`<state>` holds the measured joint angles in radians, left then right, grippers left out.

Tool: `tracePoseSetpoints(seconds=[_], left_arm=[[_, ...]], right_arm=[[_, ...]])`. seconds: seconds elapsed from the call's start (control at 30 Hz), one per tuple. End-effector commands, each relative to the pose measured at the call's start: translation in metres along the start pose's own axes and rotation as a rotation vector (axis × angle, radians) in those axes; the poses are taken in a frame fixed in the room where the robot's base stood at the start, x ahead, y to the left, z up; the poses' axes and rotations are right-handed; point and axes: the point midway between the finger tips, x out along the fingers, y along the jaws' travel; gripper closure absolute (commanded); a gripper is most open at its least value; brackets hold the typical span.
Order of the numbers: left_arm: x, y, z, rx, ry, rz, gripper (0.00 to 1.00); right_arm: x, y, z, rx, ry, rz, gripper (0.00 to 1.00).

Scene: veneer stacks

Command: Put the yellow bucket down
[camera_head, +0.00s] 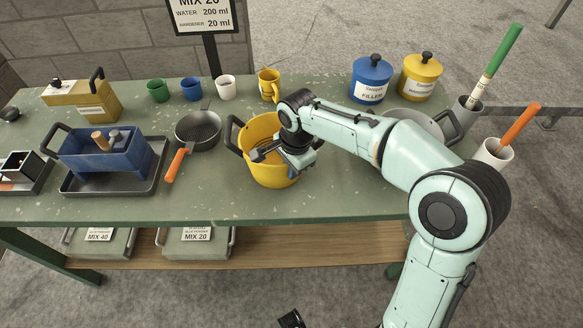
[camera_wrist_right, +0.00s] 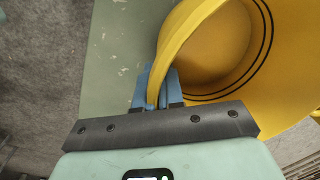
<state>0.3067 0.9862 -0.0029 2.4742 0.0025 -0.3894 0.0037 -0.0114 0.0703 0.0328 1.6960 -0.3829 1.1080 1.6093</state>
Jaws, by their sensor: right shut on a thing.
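The yellow bucket (camera_head: 262,178) is over the middle of the green table (camera_head: 345,195) in the head view, roughly upright. I cannot tell whether its base touches the table. My right gripper (camera_head: 268,153) reaches in from the right and covers part of the bucket's opening. In the right wrist view, the blue fingers of the right gripper (camera_wrist_right: 157,88) are shut on a curved yellow band of the bucket (camera_wrist_right: 215,50), and its round inside lies beyond. My left gripper cannot be made out.
A pan (camera_head: 198,130) and a blue box on a tray (camera_head: 105,160) stand left of the bucket. A yellow mug (camera_head: 268,84) is behind it. Blue (camera_head: 371,78) and yellow (camera_head: 420,76) canisters stand at the back right. Clear tabletop shows in front of my right arm.

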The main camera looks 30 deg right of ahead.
Motion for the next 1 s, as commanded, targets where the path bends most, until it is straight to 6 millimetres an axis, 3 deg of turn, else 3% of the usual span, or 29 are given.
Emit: tracePoseSetpoints(seconds=[0.27,0.3,0.33,0.37,0.73,1.0], left_arm=[[0.002,0.000,-0.001,0.000,0.003,0.001,0.57],[0.001,0.000,-0.001,0.000,0.003,0.001,0.57],[0.001,0.000,-0.001,0.000,0.003,0.001,0.57],[0.001,0.000,-0.001,0.000,0.003,0.001,0.57],[-0.001,0.000,0.000,0.000,0.000,0.000,0.57],[-0.009,0.002,0.002,0.000,-0.005,-0.001,0.57]], right_arm=[[0.003,0.000,0.000,0.000,0.000,-0.002,1.00],[0.003,0.000,0.000,0.000,0.000,0.000,0.80],[0.003,0.000,0.000,0.000,0.000,0.000,0.70],[0.003,0.000,0.000,0.000,0.000,0.000,0.67],[-0.005,-0.001,0.000,0.000,0.000,-0.002,0.67],[-0.056,-0.002,0.000,-0.001,0.000,-0.006,0.67]])
